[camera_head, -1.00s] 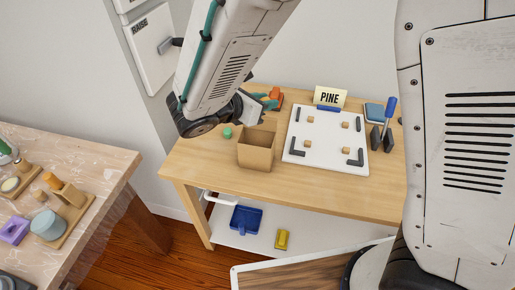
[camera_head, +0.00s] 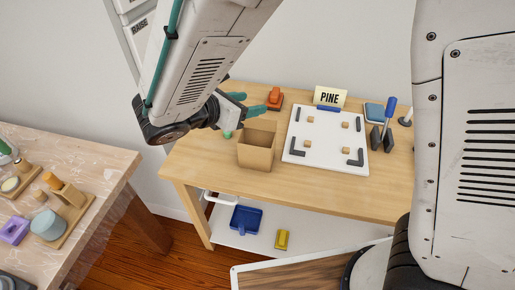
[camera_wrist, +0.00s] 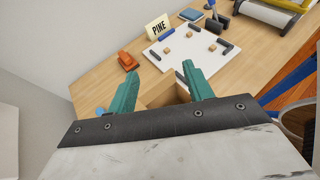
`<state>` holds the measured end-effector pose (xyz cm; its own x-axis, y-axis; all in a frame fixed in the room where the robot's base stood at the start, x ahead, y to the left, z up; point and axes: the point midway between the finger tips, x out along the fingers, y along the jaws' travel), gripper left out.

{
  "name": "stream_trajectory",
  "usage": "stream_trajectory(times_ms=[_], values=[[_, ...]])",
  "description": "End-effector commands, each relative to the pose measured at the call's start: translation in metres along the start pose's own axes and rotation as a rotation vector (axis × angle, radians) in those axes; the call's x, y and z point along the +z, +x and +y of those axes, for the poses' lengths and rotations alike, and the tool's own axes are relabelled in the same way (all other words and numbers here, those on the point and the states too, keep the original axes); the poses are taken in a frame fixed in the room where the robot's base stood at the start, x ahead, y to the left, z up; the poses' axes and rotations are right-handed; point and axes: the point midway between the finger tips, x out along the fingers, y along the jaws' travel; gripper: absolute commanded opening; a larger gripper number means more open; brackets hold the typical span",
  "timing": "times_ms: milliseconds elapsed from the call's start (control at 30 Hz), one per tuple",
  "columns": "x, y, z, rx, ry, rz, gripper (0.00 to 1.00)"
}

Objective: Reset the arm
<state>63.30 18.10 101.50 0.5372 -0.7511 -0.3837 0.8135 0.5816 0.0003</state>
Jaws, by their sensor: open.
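My gripper (camera_head: 255,103) is open, with two teal fingers spread apart and nothing between them. In the head view it hangs over the back left of the wooden table (camera_head: 200,160), behind the open wooden box (camera_head: 256,158). The fingers also show in the wrist view (camera_wrist: 170,58), pointing toward the table, with the box partly hidden behind them. My arm reaches in from the top of the head view, its wrist joint at the left.
A white board (camera_head: 325,162) with black corner pieces and several small wooden blocks lies right of the box. A PINE sign (camera_head: 330,97), an orange tool (camera_head: 274,96) and a blue-handled tool (camera_head: 389,108) stand around it. A marble-topped table (camera_head: 100,160) is at left.

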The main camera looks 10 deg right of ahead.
Motion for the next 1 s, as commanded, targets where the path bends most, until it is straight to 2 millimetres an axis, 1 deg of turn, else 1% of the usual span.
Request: stream_trajectory(times_ms=[33, 100, 200, 567, 700, 767, 800, 833, 900, 1000], values=[[0.0, -0.007, 0.001, 0.002, 0.001, 0.0, 0.51], [0.0, -0.013, 0.001, 0.002, 0.0, -0.001, 0.51], [0.0, -0.017, 0.0, 0.0, 0.0, 0.0, 0.51], [0.0, -0.017, 0.0, -0.001, 0.0, 0.0, 0.51], [-0.003, -0.017, -0.001, -0.006, 0.044, 0.012, 0.51], [-0.012, -0.015, -0.011, -0.042, 0.089, 0.044, 0.51], [-0.019, -0.014, -0.021, -0.075, 0.124, 0.072, 0.51], [-0.022, -0.014, -0.031, -0.103, 0.16, 0.098, 0.51], [-0.018, -0.01, -0.056, -0.195, 0.275, 0.167, 0.51], [-0.008, -0.002, -0.088, -0.329, 0.44, 0.25, 0.51]])
